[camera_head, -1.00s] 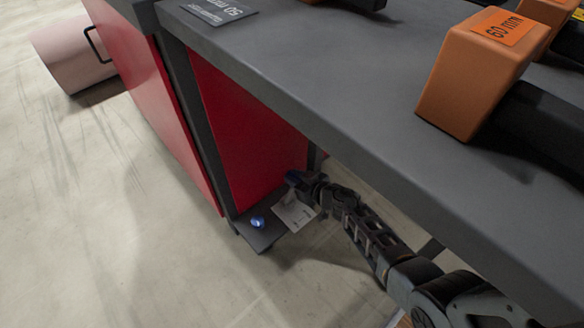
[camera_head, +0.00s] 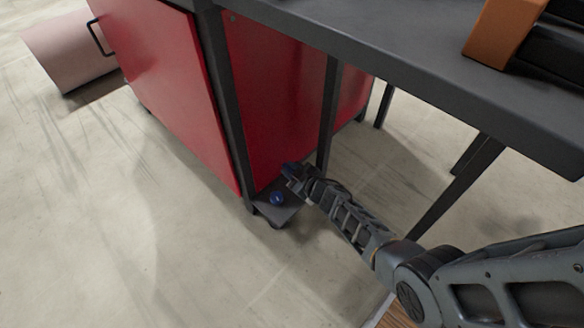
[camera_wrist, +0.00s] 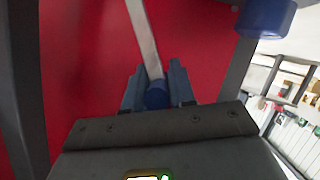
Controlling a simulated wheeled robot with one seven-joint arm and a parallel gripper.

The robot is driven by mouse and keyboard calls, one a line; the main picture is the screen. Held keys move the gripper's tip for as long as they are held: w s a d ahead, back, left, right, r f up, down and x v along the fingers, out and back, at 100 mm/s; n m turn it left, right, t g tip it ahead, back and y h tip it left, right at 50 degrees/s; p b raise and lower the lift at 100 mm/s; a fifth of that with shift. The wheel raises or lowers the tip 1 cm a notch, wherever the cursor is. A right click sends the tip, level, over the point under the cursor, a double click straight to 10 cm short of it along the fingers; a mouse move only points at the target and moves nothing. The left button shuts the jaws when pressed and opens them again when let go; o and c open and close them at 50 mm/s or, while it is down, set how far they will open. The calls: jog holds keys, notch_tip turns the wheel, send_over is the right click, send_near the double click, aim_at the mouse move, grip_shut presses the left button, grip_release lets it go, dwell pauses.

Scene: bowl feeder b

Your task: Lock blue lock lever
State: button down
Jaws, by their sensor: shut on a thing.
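In the wrist view, a grey lever bar runs down to a blue tip, the blue lock lever (camera_wrist: 157,96). My gripper (camera_wrist: 158,85) has a finger on each side of this blue tip and is shut on it. A second blue knob (camera_wrist: 265,17) is at the top right of the wrist view, apart from my gripper. In the head view, my gripper (camera_head: 290,170) is low beside the red cabinet, under the grey table edge. A blue knob (camera_head: 277,198) stands on the dark base plate (camera_head: 287,212) below it. The held lever cannot be made out clearly there.
The red cabinet panel (camera_head: 275,90) stands close behind my gripper. Dark table legs (camera_head: 327,120) and the grey tabletop (camera_head: 400,60) are near my arm. An orange block (camera_head: 495,35) lies on the tabletop. The floor at left is open.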

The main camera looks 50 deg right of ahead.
jog(key=shift+s+a+f, duration=0.2)
jog(key=shift+a+f, duration=0.35)
jog(key=shift+a, duration=0.15)
jog(key=shift+a+f, duration=0.15)
jog(key=shift+a, duration=0.1)
jog(key=c, duration=1.2)
grip_release()
jog(key=shift+c, duration=0.2)
jog(key=o, duration=0.4)
jog(key=shift+c, duration=0.2)
jog(key=shift+w+d+r, duration=0.1)
jog(key=shift+d+r, duration=0.05)
jog(key=shift+r, duration=0.05)
jog(key=p+v, duration=0.4)
jog(key=v, duration=0.3)
jog(key=shift+s+p, duration=0.35)
jog(key=shift+s, duration=0.1)
